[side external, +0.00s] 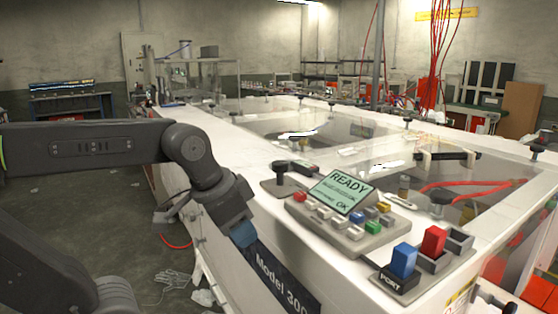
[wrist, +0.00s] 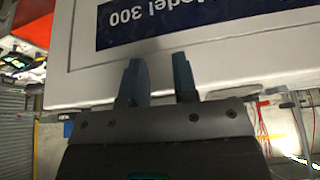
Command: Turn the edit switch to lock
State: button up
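A grey control panel (side external: 345,232) with a lit screen (side external: 343,192) reading READY and OK sits on the white machine top. Several coloured buttons surround the screen. A dark knob or lever (side external: 281,179) stands on a grey plate at the panel's left; I cannot read an edit or lock marking on it. My gripper (side external: 243,236) is in front of the machine's front face, below and left of the panel. In the wrist view my gripper (wrist: 160,70) has its two fingers apart with nothing between them, facing the white face and its dark Model 300 label (wrist: 165,18).
A blue block (side external: 403,260) and a red block (side external: 433,241) sit in dark holders marked PORT at the machine's near right corner. Clear covers and red tubing (side external: 470,190) lie behind the panel. Open floor (side external: 90,210) is at left.

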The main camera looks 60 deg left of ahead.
aim_at(280, 162)
jog(key=o, duration=0.6)
jog(key=w+a+r+m, duration=0.1)
jog(key=w+a+r, duration=0.1)
jog(key=r, duration=0.2)
jog(key=w+a+r+m+g+h, duration=0.1)
jog(key=w+a+r, duration=0.1)
jog(key=w+r, duration=0.1)
jog(key=w+a+r+m, duration=0.2)
jog(key=a+r, duration=0.1)
jog(key=r, duration=0.2)
jog(key=shift+w+a+r+h, duration=0.1)
jog(key=shift+w+r+h, duration=0.2)
jog(key=shift+w+r, duration=0.05)
jog(key=a+r+m, duration=0.1)
jog(key=a+r, duration=0.1)
jog(key=w+a+r+m+h, duration=0.1)
jog(key=a+r, duration=0.1)
jog(key=w+a+r+m, duration=0.1)
jog(key=a+r+m, duration=0.1)
jog(key=shift+a+r+g+h, duration=0.25)
jog(key=shift+r+g+h, duration=0.05)
jog(key=shift+g, duration=0.1)
jog(key=x, duration=1.3)
jog(key=shift+w+d+f, duration=0.1)
jog(key=shift+w+f, duration=0.05)
jog(key=shift+f, duration=0.15)
jog(key=shift+c, duration=0.3)
jog(key=c, duration=0.8)
